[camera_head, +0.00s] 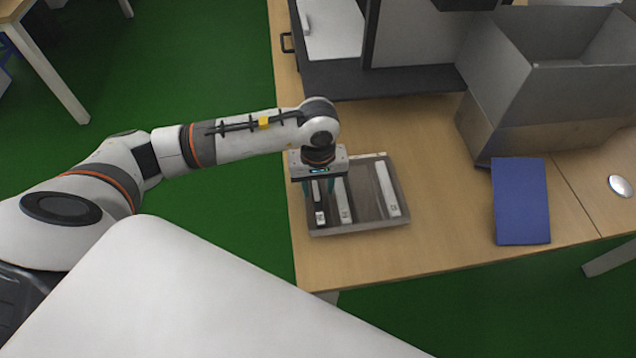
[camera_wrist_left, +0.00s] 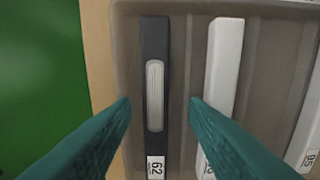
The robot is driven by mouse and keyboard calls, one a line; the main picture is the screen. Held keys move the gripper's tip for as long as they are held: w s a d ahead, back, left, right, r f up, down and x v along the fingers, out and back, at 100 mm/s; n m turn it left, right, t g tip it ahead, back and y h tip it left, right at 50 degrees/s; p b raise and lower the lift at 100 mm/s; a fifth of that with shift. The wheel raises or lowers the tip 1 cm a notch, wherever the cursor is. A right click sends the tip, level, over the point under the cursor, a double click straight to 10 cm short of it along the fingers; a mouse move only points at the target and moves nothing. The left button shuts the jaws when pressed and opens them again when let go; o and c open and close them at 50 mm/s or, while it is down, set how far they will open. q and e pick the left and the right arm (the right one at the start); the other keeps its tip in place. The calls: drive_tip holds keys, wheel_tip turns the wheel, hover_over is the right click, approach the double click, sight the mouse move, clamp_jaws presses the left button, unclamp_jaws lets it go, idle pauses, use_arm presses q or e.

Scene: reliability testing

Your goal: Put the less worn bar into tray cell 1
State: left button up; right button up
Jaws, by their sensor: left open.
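A grey tray (camera_head: 360,229) lies near the table's left edge and holds three long bars in parallel cells. The leftmost bar (camera_head: 320,216) is dark; in the left wrist view this dark bar (camera_wrist_left: 155,38) shows a pale inset strip and a label reading 62. A white middle bar (camera_head: 344,208) and a white right bar (camera_head: 387,188) lie beside it. My left gripper (camera_head: 318,189) is open above the dark bar, its teal fingers on either side of it in the wrist view (camera_wrist_left: 160,102). One finger partly hides the middle bar's label. Wear cannot be compared clearly.
A grey open box (camera_head: 500,112) stands at the back right. A blue flat item (camera_head: 521,200) and a silver round object (camera_head: 620,186) lie on the table (camera_head: 440,250). A dark-based fixture (camera_head: 390,82) stands behind the tray.

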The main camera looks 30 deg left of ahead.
sight(318, 193)
use_arm(q)
drive_tip(key=shift+r+p, duration=0.55)
drive_tip(key=shift+r, duration=0.1)
wheel_tip(318, 193, up, 12)
drive_tip(key=b, duration=0.1)
drive_tip(key=shift+f+b, duration=0.15)
drive_tip(key=shift+b, duration=0.2)
